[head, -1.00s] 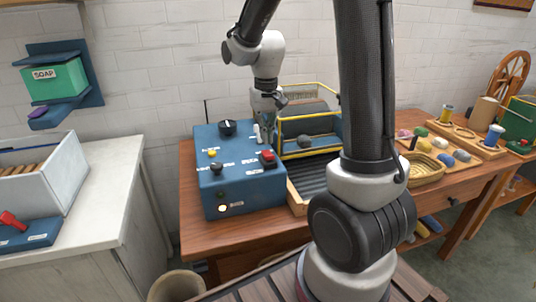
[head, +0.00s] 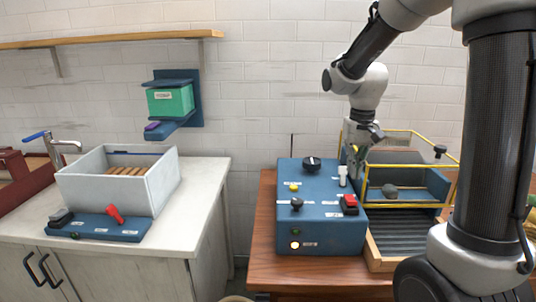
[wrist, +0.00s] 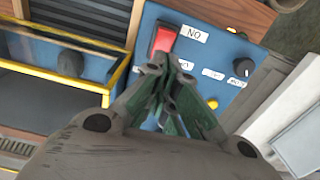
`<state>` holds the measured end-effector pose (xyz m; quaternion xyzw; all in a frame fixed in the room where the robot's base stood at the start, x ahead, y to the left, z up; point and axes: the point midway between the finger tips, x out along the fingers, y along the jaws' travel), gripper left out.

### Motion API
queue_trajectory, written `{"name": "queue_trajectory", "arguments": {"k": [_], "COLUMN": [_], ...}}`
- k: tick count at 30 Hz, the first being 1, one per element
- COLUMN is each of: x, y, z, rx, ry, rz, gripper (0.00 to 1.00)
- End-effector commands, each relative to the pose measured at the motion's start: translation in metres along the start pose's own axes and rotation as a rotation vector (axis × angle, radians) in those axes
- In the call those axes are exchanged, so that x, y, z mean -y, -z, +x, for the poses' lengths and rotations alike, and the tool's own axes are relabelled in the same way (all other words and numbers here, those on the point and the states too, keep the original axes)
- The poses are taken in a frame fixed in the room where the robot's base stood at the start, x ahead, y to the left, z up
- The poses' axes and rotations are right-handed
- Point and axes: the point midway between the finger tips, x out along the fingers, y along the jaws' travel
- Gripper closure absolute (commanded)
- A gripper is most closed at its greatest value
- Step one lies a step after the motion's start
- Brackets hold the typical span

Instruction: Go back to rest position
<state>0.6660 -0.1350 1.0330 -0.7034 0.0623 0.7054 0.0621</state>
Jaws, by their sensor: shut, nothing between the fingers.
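My gripper (head: 357,160) is shut and empty. In the head view it hangs above the back right part of a blue control box (head: 320,232), near a white lever (head: 343,176). In the wrist view the closed fingertips (wrist: 168,68) are over the box, close to a red rocker switch (wrist: 165,38) with a label beside it. I cannot tell whether the fingertips touch the box. My upper arm crosses the right of the head view and hides part of the bench.
At left, a white counter (head: 205,190) holds a grey basin (head: 150,190).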

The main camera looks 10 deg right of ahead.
Motion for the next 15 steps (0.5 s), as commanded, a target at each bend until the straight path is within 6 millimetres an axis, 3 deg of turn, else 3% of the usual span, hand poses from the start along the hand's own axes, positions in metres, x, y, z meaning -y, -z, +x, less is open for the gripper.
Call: {"name": "queue_trajectory", "arguments": {"k": [4, 15], "x": [-0.008, -0.037], "y": [-0.036, -0.156], "z": [0.007, -0.051], "rx": [0.050, -0.143], "ry": [-0.008, 0.016], "rz": [-0.079, -0.184], "gripper": [1.00, 1.00]}}
